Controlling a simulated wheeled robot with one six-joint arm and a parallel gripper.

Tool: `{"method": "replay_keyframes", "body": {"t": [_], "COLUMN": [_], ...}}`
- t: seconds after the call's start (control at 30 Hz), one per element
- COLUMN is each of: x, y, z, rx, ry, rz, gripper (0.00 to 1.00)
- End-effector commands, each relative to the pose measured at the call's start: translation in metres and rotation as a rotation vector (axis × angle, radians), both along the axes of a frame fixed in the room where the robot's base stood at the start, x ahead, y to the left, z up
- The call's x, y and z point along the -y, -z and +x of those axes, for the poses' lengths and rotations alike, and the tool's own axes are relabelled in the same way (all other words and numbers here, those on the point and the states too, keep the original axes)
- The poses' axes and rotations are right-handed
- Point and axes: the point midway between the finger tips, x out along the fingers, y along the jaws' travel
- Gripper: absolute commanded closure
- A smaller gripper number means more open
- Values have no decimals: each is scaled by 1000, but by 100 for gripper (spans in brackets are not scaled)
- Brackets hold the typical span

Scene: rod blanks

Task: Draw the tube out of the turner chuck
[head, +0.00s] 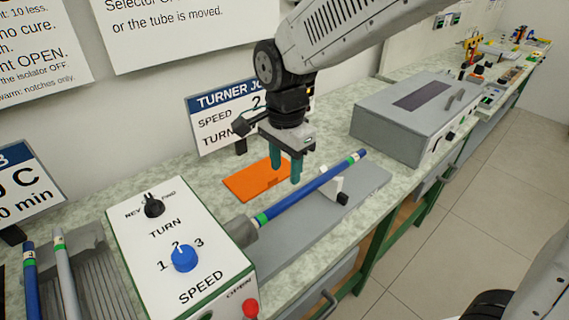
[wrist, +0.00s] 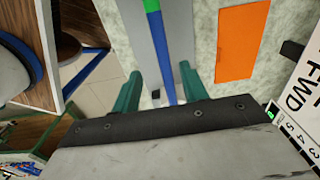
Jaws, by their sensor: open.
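The blue tube (head: 311,187) has green and white bands near both ends. Its near end sits in the grey chuck (head: 241,230) on the side of the white turner box (head: 180,245). Its far part rests on a white support (head: 335,184) and the tip sticks out beyond it. My gripper (head: 286,175) is open and empty, pointing down just above or behind the middle of the tube. In the wrist view the tube (wrist: 164,50) runs between the two green fingers of my gripper (wrist: 160,80). No finger clearly touches it. The chuck is not visible there.
An orange mat (head: 257,180) lies behind the tube. A TURNER sign (head: 222,115) stands at the back. A grey box (head: 415,115) stands to the right. Two more tubes (head: 48,270) lie in a ribbed holder at the left. The grey base plate is otherwise bare.

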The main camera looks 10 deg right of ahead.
Motion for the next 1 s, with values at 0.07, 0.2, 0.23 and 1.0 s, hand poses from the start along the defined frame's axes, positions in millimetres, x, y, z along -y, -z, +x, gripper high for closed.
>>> {"method": "replay_keyframes", "body": {"t": [0.07, 0.2, 0.23, 1.0], "x": [-3, -3, -3, -2], "y": [4, 14, 17, 106], "z": [1, 1, 1, 1], "rx": [-1, -2, -2, -2], "ry": [9, 12, 11, 10], "rz": [-1, -2, -2, -1], "gripper": [56, 56, 56, 56]}}
